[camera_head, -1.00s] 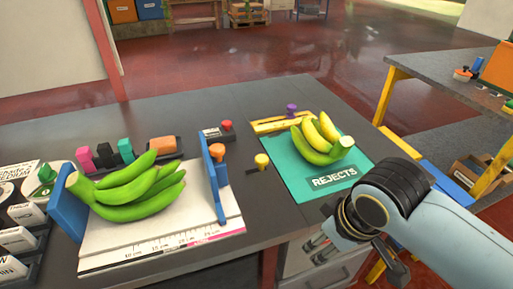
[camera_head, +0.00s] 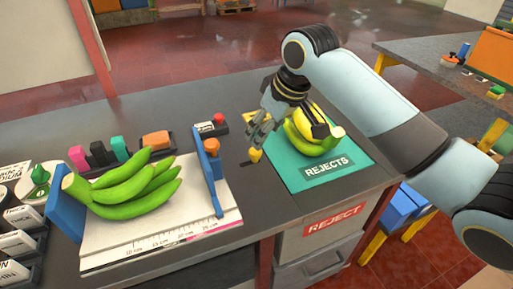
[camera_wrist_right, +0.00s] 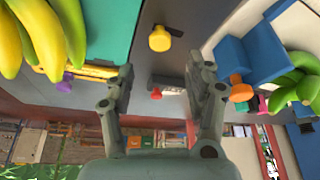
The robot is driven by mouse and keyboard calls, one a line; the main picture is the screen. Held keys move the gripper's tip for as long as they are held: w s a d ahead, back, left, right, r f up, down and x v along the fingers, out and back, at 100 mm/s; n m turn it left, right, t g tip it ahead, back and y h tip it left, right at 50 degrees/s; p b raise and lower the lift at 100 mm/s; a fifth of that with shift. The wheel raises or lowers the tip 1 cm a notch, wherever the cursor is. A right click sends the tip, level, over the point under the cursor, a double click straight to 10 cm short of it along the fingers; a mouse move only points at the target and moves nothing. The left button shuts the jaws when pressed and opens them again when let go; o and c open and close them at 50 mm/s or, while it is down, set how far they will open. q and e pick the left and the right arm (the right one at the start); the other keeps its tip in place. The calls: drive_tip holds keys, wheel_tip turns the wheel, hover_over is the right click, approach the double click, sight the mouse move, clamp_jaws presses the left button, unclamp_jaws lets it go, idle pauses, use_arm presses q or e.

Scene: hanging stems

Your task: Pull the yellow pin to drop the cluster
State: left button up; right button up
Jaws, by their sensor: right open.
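The yellow pin (camera_head: 255,155) has a round knob and stands on the dark counter beside the teal mat. In the right wrist view the pin (camera_wrist_right: 160,38) shows beyond the fingertips, roughly midway between them, with a dark piece at its base. My right gripper (camera_head: 257,139) is open and empty, just above and behind the knob in the head view; touching is not visible. A yellow-green banana cluster (camera_head: 300,143) lies on the teal REJECTS mat (camera_head: 350,174), partly hidden by my right gripper. A green banana cluster (camera_head: 135,190) lies on the measuring board. My left gripper is out of view.
The measuring board (camera_head: 150,237) has a blue upright with an orange knob (camera_head: 211,146), left of the pin. A red button box (camera_head: 212,127) stands behind. Coloured blocks (camera_head: 100,154) line the back left. A drawer labelled REJECT (camera_head: 333,216) is below the counter edge.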

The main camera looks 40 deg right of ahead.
sight(255, 151)
drive_tip(key=x, duration=0.8)
drive_tip(key=shift+f, duration=0.2)
drive_tip(key=shift+c, duration=0.4)
clamp_jaws()
drive_tip(key=shift+a, duration=0.1)
